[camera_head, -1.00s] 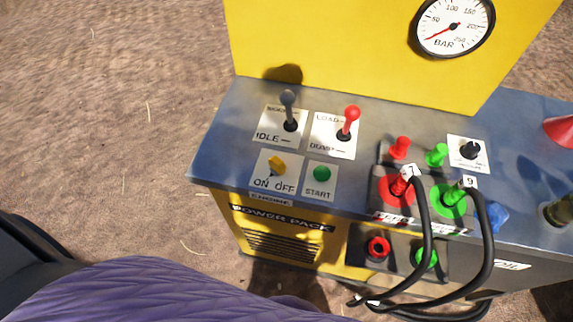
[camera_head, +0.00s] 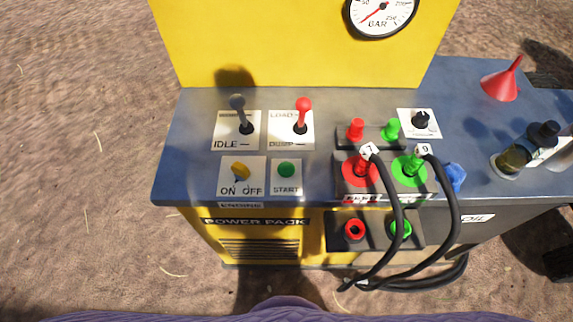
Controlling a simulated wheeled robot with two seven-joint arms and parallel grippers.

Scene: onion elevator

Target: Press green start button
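The green start button (camera_head: 286,169) is a small round green knob on a white plate marked START. It sits on the grey-blue top of the yellow power pack (camera_head: 262,238), right of the yellow ON/OFF engine switch (camera_head: 239,171). Nothing covers the button. Neither of my grippers shows in the head view.
A grey idle lever (camera_head: 239,108) and a red-knobbed load/dump lever (camera_head: 303,112) stand behind the button. To its right are red and green hose couplings with black hoses (camera_head: 398,222). Dirt ground lies left.

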